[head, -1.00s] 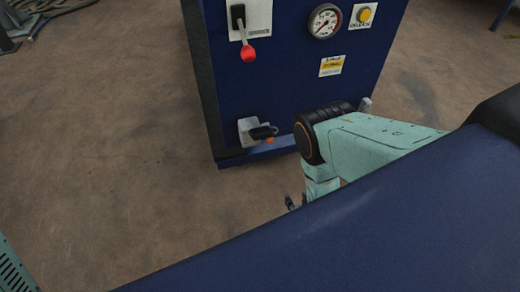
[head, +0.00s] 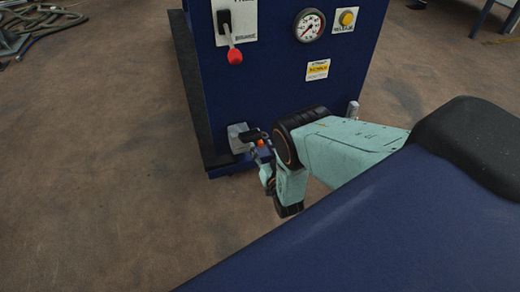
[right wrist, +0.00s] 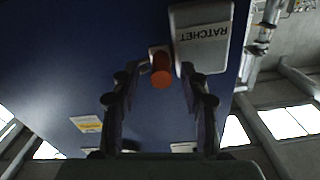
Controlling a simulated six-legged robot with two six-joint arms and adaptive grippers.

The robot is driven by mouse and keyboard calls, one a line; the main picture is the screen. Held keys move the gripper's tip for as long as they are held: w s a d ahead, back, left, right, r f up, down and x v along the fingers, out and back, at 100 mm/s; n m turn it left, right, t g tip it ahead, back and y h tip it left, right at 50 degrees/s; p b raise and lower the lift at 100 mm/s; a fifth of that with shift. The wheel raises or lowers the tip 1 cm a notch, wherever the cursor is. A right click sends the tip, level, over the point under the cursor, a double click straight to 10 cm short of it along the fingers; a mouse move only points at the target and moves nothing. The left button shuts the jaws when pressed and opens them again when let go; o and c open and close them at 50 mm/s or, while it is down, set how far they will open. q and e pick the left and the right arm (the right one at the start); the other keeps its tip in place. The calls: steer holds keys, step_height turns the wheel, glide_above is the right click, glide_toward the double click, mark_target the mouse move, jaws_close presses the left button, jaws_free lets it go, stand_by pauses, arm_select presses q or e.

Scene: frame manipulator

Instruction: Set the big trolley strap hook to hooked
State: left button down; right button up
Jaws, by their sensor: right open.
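The big blue cabinet (head: 262,100) stands ahead of me. Low on its face is a grey fixture (head: 237,138) with a black lever and an orange-red knob (head: 261,143). In the right wrist view, the picture is inverted; the fixture (right wrist: 203,37) reads RATCHET and the knob (right wrist: 161,77) sits beside it. My right gripper (head: 261,157) is at the knob in the head view. In the right wrist view, its open fingers (right wrist: 157,88) stand on either side of the knob, with gaps; contact is not visible. No separate strap or hook can be made out. My left gripper is out of view.
Above the fixture are a red-tipped lever (head: 235,57), a gauge (head: 308,25) and a yellow release button (head: 348,18). A small grey post (head: 352,109) shows at the cabinet's right edge. Hoses (head: 45,25) lie far left.

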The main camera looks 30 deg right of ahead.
steer(key=shift+w+d, duration=0.15)
steer(key=shift+w, duration=0.55)
steer(key=shift+c, duration=0.5)
jaws_close()
